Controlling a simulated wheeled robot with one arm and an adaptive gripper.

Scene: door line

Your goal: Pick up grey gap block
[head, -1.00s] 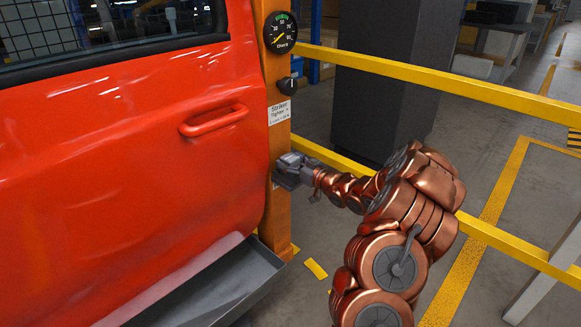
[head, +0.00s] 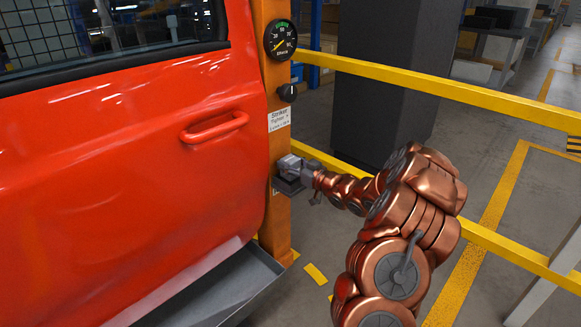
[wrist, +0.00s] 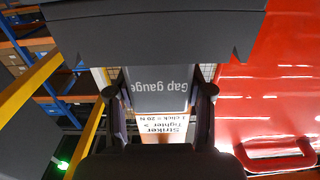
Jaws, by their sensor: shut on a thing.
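The grey gap block (wrist: 158,80) fills the space between my fingers in the wrist view, its "Gap gauge" lettering upside down. My gripper (wrist: 161,98) is shut on it, one finger at each side. In the head view my gripper (head: 292,172) is in front of the orange post, beside the red door's edge and below the white striker label. A dark grey piece shows at its lower left there; I cannot tell how much of it is the block or whether it touches the post.
The red door (head: 120,150) with its handle (head: 214,127) stands left of the orange post (head: 277,225). The post carries a dial (head: 280,40), a black knob (head: 288,92) and the label (head: 279,119). A grey tray (head: 220,290) lies below the door. Yellow rails (head: 430,88) run right.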

